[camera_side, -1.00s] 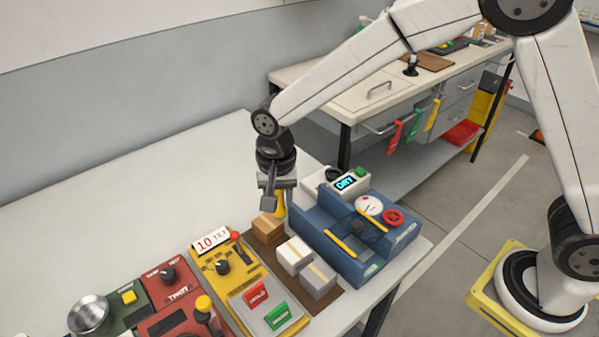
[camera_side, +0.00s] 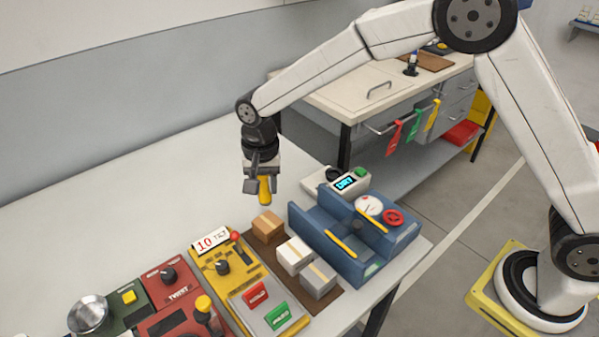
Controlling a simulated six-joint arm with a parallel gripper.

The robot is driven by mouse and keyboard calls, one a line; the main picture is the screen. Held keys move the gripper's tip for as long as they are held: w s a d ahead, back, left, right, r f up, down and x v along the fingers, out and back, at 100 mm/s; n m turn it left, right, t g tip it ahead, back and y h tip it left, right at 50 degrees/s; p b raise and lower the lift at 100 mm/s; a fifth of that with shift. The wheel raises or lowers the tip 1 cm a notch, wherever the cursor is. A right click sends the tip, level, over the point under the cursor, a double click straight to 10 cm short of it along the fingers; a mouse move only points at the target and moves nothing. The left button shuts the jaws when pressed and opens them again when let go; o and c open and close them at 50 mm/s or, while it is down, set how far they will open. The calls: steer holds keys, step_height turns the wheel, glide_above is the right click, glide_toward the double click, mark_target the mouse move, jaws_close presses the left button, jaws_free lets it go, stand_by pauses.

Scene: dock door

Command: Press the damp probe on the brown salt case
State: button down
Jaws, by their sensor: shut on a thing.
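The brown salt case (camera_side: 267,228) sits at the back left end of a dark brown mat (camera_side: 328,303) on the bench. My gripper (camera_side: 261,187) is shut on the yellow damp probe (camera_side: 265,192), which points down. In this view the probe's lower end is just above the brown case, with a small gap showing between them. A white meter (camera_side: 345,184) with a lit display, which seems to read DRY, and a green button stands behind the blue unit. Part of the probe is hidden by the fingers.
A white case (camera_side: 294,255) and a grey case (camera_side: 318,279) stand on the mat. A blue unit (camera_side: 372,270) is close on the right, and a yellow panel (camera_side: 214,263) on the left. The bench (camera_side: 130,215) behind is clear.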

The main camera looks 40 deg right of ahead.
mark_target(266, 202)
steer(key=shift+f, duration=2.6)
steer(key=shift+f, duration=0.55)
steer(key=shift+r, duration=0.1)
steer(key=shift+r, duration=3.45)
